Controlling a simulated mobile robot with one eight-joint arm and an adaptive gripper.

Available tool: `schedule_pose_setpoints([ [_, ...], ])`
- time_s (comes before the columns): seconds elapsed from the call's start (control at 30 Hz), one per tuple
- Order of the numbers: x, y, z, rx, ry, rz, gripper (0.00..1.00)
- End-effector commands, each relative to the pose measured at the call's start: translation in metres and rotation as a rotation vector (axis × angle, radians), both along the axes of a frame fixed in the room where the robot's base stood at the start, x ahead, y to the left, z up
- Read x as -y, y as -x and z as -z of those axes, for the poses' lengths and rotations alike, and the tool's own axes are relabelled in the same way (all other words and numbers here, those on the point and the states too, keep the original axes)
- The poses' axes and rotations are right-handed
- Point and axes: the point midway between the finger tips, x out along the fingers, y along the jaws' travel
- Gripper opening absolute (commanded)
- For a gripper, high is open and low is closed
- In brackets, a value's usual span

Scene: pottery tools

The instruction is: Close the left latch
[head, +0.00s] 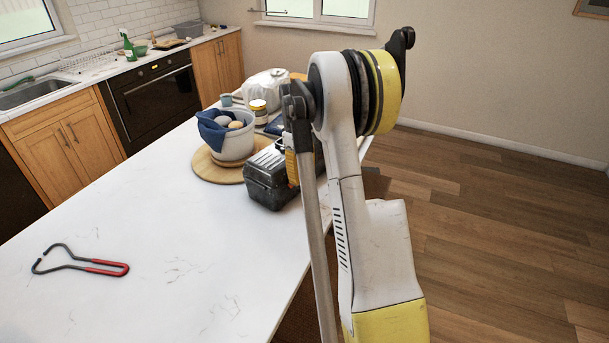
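A dark grey case (265,182) with a ridged lid stands on the white counter, near its right edge. It is the likely bearer of the latch, but I cannot make out a left latch or whether it is open. My arm rises in front of the case's right side and hides part of it. A small yellow piece (291,166) shows between the case and my arm; I cannot tell what it belongs to. My gripper cannot be made out; my own arm may hide it.
Left of the case, a white pot (231,138) with a blue cloth and round lumps stands on a round wooden board (203,168). A jar (258,108) and a wrapped white bundle (267,84) stand behind. Red-handled tongs (103,267) lie front left. The counter's (180,230) front middle is clear.

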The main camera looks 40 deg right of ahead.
Motion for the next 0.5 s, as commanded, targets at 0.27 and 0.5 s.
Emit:
schedule_pose_setpoints([
  [0.27,-0.0017,-0.01,-0.004,-0.184,0.032,-0.001,0.2],
  [0.5,-0.0024,-0.0133,-0.0055,-0.274,0.046,0.0,0.2],
])
